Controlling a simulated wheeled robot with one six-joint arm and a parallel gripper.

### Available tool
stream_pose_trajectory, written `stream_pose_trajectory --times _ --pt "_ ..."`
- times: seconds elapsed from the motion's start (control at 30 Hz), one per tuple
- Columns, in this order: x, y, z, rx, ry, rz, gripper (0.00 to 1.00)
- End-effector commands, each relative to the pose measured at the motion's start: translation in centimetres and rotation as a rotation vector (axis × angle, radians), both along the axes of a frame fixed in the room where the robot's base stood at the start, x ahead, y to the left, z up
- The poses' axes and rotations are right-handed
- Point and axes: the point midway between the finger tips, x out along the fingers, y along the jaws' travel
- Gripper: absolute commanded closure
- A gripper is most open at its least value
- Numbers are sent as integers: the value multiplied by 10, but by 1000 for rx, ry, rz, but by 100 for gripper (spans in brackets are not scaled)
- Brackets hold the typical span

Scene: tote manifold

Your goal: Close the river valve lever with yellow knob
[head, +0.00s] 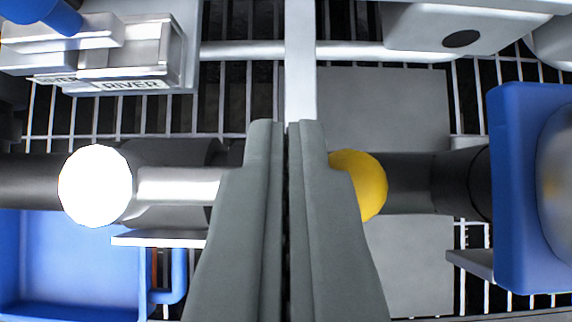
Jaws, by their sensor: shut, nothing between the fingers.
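The yellow knob (363,185) is just right of my gripper, and its left part is hidden behind the right finger. A dark bar extends right from behind the knob; whether this is the lever or a pipe I cannot tell. My gripper (286,125) is shut and empty, its grey fingers pressed together in the middle of the view. A "RIVER" label (132,86) is on a grey-white block at the upper left. A white ball knob (95,186) on a light metal rod is left of my gripper. The rod's right end is hidden by the left finger.
A blue tray (75,270) is at the lower left, and a blue housing (507,190) stands at the right. A blue knob (28,10) is at the top left corner. A white horizontal pipe (245,50) crosses the top. A wire grid and a grey plate (385,95) lie behind.

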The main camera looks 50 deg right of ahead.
Motion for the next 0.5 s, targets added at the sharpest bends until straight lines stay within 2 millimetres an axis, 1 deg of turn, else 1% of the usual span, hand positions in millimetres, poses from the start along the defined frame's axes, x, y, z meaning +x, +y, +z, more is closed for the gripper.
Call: stream_pose_trajectory --times 0.2,0.5 --pt "5 -6 -8 0 0 0 100" --pt "5 -7 -9 0 0 0 100"
